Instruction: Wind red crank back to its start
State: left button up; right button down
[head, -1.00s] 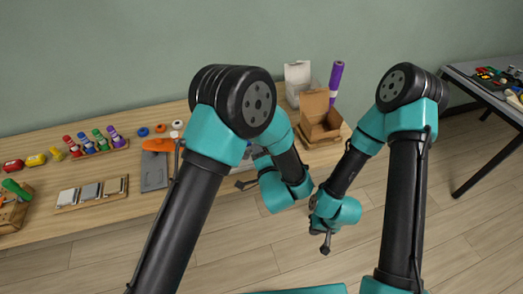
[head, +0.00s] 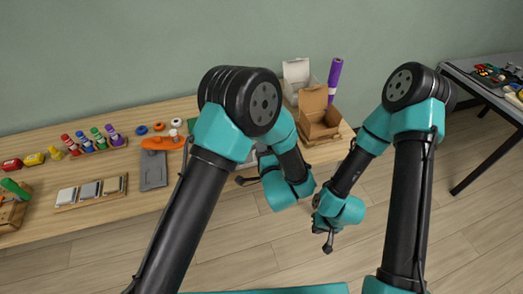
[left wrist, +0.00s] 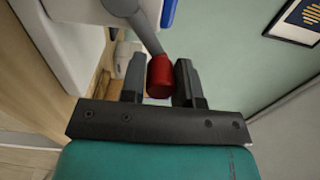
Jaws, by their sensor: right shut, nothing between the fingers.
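The red crank knob (left wrist: 160,78) sits between the two dark fingers of my left gripper (left wrist: 160,70) in the left wrist view. The fingers lie close against it on both sides and look closed on it. A grey crank arm (left wrist: 146,30) runs up from the knob to a white body (left wrist: 88,12). In the head view my left arm hides the knob and most of that gripper. My right gripper (head: 328,243) is shut and empty, hanging low over the floor, away from the crank.
A black-legged table (head: 490,95) stands at the right.

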pick_arm(q)
jog(key=o, duration=0.4)
jog(key=shift+r, duration=0.45)
jog(key=r, duration=0.3)
jog(key=shift+s, duration=0.2)
jog(key=s+a+r, duration=0.1)
jog(key=s, duration=1.4)
jog(key=shift+s, duration=0.3)
